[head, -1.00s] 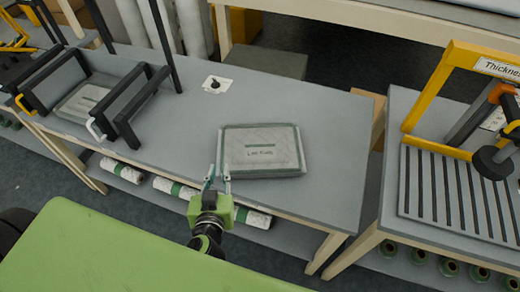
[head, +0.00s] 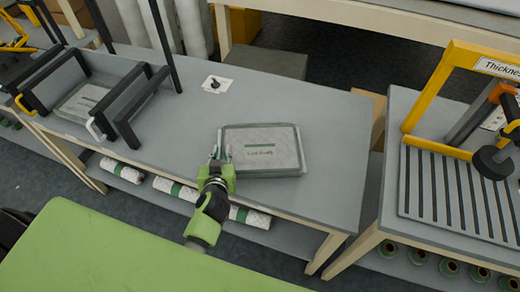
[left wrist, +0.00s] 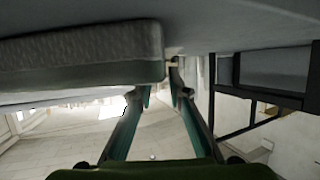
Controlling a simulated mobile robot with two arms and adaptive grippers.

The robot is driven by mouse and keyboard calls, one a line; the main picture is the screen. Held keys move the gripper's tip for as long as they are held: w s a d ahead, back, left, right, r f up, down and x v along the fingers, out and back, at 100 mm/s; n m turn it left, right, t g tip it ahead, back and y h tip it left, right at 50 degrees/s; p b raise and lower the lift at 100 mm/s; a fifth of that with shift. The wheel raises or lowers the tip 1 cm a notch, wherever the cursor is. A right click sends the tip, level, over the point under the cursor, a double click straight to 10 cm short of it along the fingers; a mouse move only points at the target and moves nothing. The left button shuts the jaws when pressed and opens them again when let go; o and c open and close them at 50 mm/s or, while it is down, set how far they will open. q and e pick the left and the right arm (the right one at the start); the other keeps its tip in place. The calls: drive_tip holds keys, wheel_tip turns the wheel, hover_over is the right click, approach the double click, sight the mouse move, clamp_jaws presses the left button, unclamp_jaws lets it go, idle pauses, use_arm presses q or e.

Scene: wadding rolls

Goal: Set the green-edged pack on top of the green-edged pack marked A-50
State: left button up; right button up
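A grey-white pack with a green stripe and a printed label (head: 262,158) lies flat on the grey table, its lettering too small to read. A second pack with a green stripe (head: 82,103) lies inside a black-framed holder at the table's left end; its marking is unreadable. My left gripper (head: 220,154) is at the left edge of the nearer pack, fingers pointing away from me. In the left wrist view its two fingers (left wrist: 160,85) stand apart beside the pack's end (left wrist: 90,50); no firm hold shows. My right gripper is in neither view.
The black holder (head: 132,105) has upright posts and a white handle. A white card with a black spot (head: 216,85) lies at the table's back. A yellow thickness gauge frame (head: 430,95) stands on the right table. The table between holder and pack is clear.

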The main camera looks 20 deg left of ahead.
use_arm(q)
drive_tip(key=shift+w+a+f, duration=0.2)
drive_tip(key=shift+w+f, duration=0.05)
drive_tip(key=shift+w, duration=0.25)
drive_tip(key=shift+s, duration=0.1)
clamp_jaws()
drive_tip(key=shift+r, duration=0.15)
